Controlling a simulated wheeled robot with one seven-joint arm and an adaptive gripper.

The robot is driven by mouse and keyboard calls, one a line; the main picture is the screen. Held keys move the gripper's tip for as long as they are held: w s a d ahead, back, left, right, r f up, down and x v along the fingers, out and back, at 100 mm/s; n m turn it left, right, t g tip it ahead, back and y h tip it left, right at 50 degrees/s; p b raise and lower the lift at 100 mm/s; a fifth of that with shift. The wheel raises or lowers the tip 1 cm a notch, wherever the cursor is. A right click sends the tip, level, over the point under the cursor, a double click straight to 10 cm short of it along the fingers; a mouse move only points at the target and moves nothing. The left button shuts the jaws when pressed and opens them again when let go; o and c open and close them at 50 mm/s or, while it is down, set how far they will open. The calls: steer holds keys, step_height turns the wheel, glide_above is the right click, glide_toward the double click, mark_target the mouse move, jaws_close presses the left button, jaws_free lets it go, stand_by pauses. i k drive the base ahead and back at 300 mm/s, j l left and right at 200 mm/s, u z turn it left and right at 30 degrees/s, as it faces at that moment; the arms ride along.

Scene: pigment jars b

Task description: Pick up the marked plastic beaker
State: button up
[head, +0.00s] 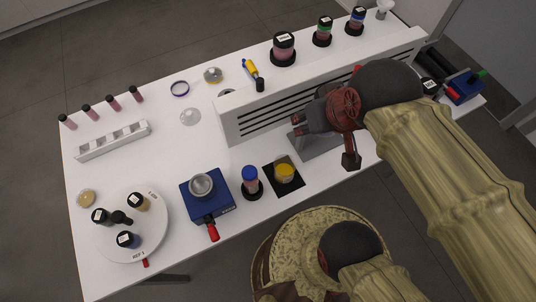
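A greyish, round, open cup (201,186) sits on a blue box-shaped device (208,204) near the front of the white table. A small pale cup (384,9) stands at the far right corner. I cannot tell which of these is the marked plastic beaker, as no markings are readable. My gripper (324,142) is over the table, right of the middle, in front of the slotted white unit. Its dark fingers look spread apart with nothing seen between them. It is well right of the greyish cup and apart from both cups.
A slotted white unit (240,122) runs behind my gripper, with labelled jars (283,48) beyond it. A blue-capped jar (250,180) and a yellow item on a black mat (284,173) stand between my gripper and the blue device. A round white turntable (155,225) holds several jars.

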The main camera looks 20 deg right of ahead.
mark_target(285, 165)
steer(key=u, duration=0.25)
steer(key=z, duration=1.45)
steer(key=u, duration=1.45)
steer(key=k+j+z, duration=0.15)
steer(key=k, duration=0.25)
steer(key=k+j+z, duration=0.15)
steer(key=k+j, duration=0.15)
steer(key=k+j+z, duration=0.2)
steer(key=k, duration=0.35)
